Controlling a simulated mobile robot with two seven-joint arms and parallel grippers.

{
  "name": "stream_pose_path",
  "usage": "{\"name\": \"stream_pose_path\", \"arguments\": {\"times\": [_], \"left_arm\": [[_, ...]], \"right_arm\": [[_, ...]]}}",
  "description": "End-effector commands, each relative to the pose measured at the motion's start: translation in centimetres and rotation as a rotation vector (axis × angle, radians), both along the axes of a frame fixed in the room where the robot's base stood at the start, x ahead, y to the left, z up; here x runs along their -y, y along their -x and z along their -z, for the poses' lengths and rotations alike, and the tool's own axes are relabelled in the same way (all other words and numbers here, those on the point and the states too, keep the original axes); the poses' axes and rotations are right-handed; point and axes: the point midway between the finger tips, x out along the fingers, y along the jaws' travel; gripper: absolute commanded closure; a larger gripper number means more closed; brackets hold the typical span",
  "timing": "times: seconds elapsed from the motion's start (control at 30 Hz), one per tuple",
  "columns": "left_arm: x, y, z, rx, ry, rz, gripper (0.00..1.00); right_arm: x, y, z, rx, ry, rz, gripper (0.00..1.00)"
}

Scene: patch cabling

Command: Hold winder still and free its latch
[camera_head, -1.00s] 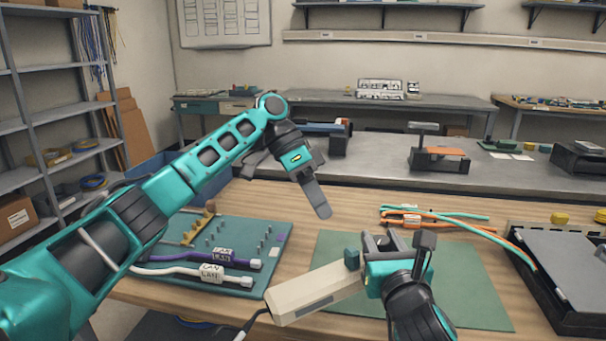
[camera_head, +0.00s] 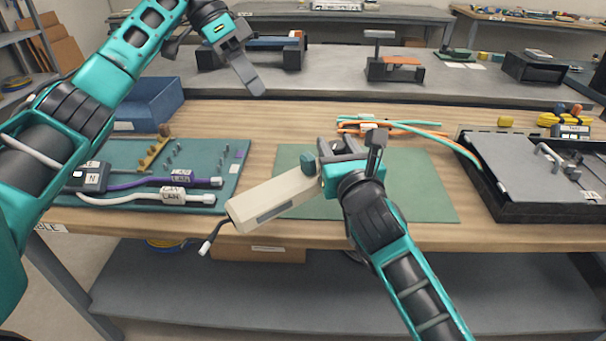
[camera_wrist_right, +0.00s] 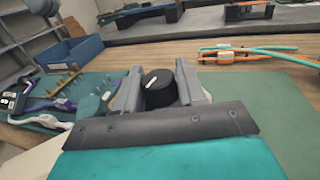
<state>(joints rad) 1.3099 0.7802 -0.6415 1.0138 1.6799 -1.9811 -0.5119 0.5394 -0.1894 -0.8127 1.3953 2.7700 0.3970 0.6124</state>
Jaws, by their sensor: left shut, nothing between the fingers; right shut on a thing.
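The winder appears to be the beige box (camera_head: 270,203) over the front of the green mat, tilted, with a short dark cable (camera_head: 213,236) at its left end. My right gripper (camera_head: 343,160) is at that right end. In the right wrist view its fingers (camera_wrist_right: 158,98) are shut around a round black part (camera_wrist_right: 158,86). I cannot tell which part is the latch. My left gripper (camera_head: 252,82) is shut and empty, raised beyond the box and apart from it.
A teal pegboard (camera_head: 225,165) with purple and white labelled cables lies at the left, a blue bin (camera_head: 150,105) behind it. Orange and teal cables (camera_head: 390,127) run to a black tray (camera_head: 520,205) at the right. The green mat's right part (camera_head: 425,195) is clear.

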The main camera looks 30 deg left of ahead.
Motion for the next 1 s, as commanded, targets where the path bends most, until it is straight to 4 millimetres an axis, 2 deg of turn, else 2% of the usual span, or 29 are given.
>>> {"name": "stream_pose_path", "arguments": {"times": [0.07, 0.33, 0.73, 1.0], "left_arm": [[0.0, 0.0, 0.0, 0.0, 0.0, 0.0, 1.0], [0.0, 0.0, 0.0, -0.001, 0.0, -0.001, 1.0], [0.0, 0.0, 0.0, -0.001, 0.0, -0.001, 1.0], [0.0, 0.0, 0.0, 0.0, 0.0, 0.0, 1.0]], "right_arm": [[0.0, 0.0, -0.2, 0.002, -0.004, -0.001, 0.57], [0.0, 0.0, -0.1, 0.001, -0.002, -0.001, 0.31], [0.5, 0.6, 0.0, -0.001, -0.001, 0.0, 0.31], [2.9, 3.7, 0.1, 0.0, 0.0, 0.0, 0.31]]}}
